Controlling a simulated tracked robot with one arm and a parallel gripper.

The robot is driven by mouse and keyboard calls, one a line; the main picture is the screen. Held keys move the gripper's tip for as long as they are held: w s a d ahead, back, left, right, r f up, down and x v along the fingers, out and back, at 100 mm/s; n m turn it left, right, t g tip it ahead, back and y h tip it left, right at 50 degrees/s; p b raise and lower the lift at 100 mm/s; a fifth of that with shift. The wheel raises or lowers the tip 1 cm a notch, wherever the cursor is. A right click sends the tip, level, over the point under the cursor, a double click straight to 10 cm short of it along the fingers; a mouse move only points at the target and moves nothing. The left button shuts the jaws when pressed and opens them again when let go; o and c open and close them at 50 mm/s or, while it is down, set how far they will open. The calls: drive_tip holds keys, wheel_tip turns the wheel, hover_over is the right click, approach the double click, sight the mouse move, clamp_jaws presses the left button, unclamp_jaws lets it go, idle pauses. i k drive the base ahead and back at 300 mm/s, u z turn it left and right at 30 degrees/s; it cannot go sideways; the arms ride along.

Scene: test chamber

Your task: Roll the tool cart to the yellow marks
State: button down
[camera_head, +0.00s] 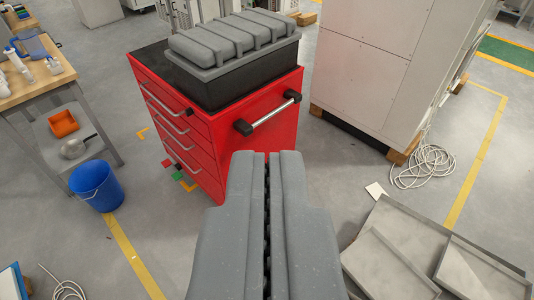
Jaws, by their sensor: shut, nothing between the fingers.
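The red tool cart (170,127) stands upright in the upper middle of the view, with several drawers on its left face. A bar handle (272,112) with black ends sits on its near side. A black case with grey ribbed padding (232,40) rests on its top. Yellow corner marks (188,186) lie on the floor left of the cart, and another yellow mark (143,133) lies farther back. My gripper (268,156) is shut and empty, in front of the cart and below the handle in the picture. The cart's lower near corner is partly hidden behind it.
A blue bucket (97,186) stands at left beside a workbench (35,75). A large pale cabinet (370,65) on wooden blocks stands right of the cart. Coiled cable (418,172) and grey metal panels (400,262) lie at right. Floor between bucket and cart looks mostly clear.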

sight(265, 119)
drive_tip(key=z, duration=0.05)
drive_tip(key=k, duration=0.6)
drive_tip(key=z, duration=0.15)
drive_tip(key=i, duration=1.15)
drive_tip(key=u, duration=0.5)
drive_tip(key=i, duration=0.7)
drive_tip(key=u, duration=0.6)
